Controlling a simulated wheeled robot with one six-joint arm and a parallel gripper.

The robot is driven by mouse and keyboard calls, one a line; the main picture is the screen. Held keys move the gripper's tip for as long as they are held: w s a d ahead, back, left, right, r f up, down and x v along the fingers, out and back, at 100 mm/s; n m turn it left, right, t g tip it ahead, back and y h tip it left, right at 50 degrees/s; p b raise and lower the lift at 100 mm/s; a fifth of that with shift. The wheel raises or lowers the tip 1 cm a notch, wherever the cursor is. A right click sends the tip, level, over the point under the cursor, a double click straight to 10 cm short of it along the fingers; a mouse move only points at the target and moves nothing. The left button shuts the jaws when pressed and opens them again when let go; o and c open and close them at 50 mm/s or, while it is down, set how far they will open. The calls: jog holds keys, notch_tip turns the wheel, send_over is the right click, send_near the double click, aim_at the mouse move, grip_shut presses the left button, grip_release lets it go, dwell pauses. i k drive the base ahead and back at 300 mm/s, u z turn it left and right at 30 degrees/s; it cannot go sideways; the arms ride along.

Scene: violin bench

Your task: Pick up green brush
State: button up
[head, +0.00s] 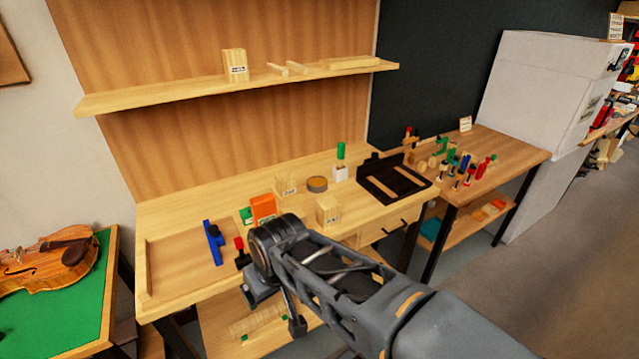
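A green upright thing (341,150), perhaps the green brush, stands in a small white holder (340,173) at the back right of the wooden bench (200,208). Its bristles cannot be made out. My gripper (275,308) hangs over the front edge of the bench, left of and well nearer than the green thing, and apart from it. My arm hides part of the bench front. The fingertips are dark and partly turned away, so their opening is unclear. I see nothing held.
A blue tool (213,242), a red-topped tool (241,252) and an orange box (263,208) lie near my gripper. Wooden blocks (327,210), a round tin (317,184) and a black tray (394,180) share the bench. A shelf (200,92) overhangs. A violin (45,260) lies left.

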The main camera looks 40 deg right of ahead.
aim_at(341, 149)
jog(key=u, duration=2.3)
jog(key=k, duration=1.3)
jog(key=z, duration=2.1)
jog(key=i, duration=1)
jog(key=u, duration=0.05)
